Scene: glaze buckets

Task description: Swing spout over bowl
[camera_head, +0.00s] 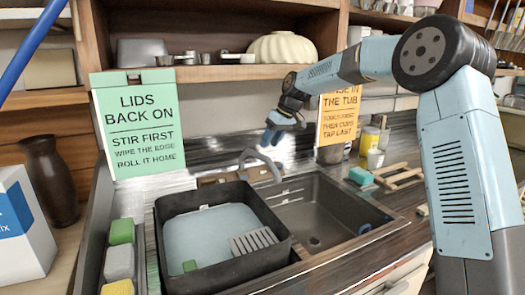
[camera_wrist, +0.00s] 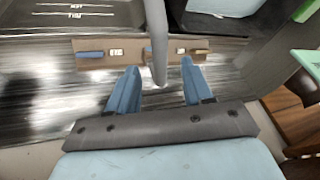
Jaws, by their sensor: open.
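The grey curved spout (camera_head: 262,158) rises behind the basins, its free end near the divide between the dark tub and the sink bowl (camera_head: 325,212). In the wrist view the spout (camera_wrist: 157,35) runs up between the blue fingers of my gripper (camera_wrist: 160,66). My gripper (camera_head: 276,130) is open, above and behind the spout in the head view. The fingers lie either side of the spout's line; I cannot tell whether either touches it.
A dark tub (camera_head: 165,240) with pale blue liquid stands left of the bowl. Green, grey and yellow blocks (camera_head: 120,262) lie at its left. A green sign (camera_head: 140,130) stands behind the tub. A wooden rack (camera_head: 398,176) and jars (camera_head: 372,140) are to the right. A shelf (camera_head: 220,72) runs above.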

